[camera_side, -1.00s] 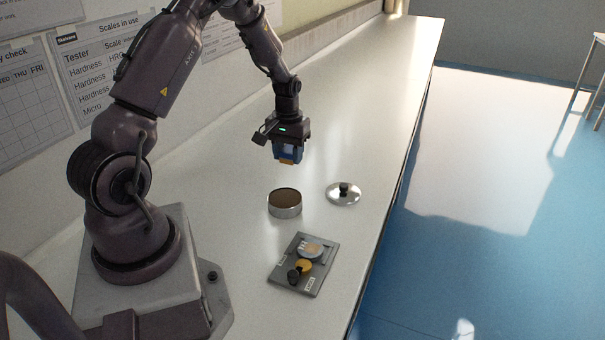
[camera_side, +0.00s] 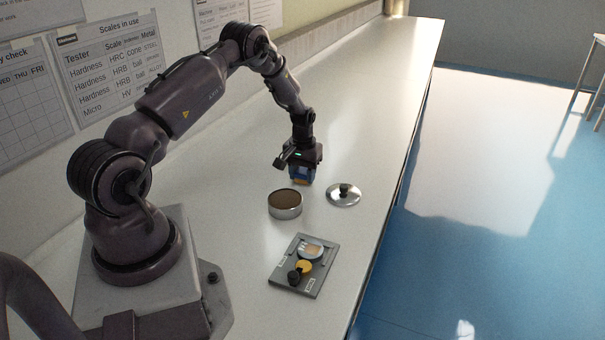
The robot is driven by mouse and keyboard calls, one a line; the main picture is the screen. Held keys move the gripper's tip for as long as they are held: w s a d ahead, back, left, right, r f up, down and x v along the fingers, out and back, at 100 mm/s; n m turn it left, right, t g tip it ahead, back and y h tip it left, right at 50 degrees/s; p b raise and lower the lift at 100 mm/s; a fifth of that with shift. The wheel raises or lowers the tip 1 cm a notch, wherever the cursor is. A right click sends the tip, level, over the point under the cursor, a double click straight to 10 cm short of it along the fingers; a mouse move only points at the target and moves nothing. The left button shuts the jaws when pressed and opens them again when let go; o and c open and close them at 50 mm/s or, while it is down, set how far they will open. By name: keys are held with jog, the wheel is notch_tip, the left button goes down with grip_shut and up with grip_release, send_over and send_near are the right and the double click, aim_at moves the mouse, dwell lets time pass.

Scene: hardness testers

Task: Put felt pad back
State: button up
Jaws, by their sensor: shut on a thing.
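My gripper (camera_side: 303,178) is low over the bench, just behind and right of the round tin. It is shut on a small orange-tan piece (camera_side: 302,182), of which only a thin edge shows below the blue fingers. The piece is too small to tell for sure that it is the felt pad. The open round tin (camera_side: 286,212) has a silver wall and a dark brown inside. Its floor is hard to make out. A shiny round lid (camera_side: 333,198) with a black knob lies on the bench to the right of the tin.
A grey plate (camera_side: 285,271) lies in front of the tin. It carries a pale metal disc (camera_side: 311,251), a yellow disc (camera_side: 305,267) and a black knob-like piece (camera_side: 294,277). The bench's right edge runs close by the lid and plate. The bench behind is clear.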

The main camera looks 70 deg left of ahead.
aim_at(303, 171)
jog(key=shift+f, duration=0.1)
jog(key=o, duration=0.9)
notch_tip(303, 171, up, 12)
jog(key=s+d+r+m+t, duration=0.3)
jog(key=d+r+m, duration=0.1)
jog(key=d+r, duration=1.5)
jog(key=s+d+r+m+t, duration=0.1)
jog(key=s+d, duration=0.3)
jog(key=s, duration=0.1)
jog(key=s+d+r+m, duration=0.1)
jog(key=s+d+m, duration=0.1)
jog(key=s, duration=0.3)
jog(key=s+d+r+m+t, duration=0.1)
jog(key=s+d+r+m, duration=0.1)
jog(key=s+d, duration=0.3)
jog(key=shift+s+d+t, duration=0.3)
jog(key=shift+s, duration=0.15)
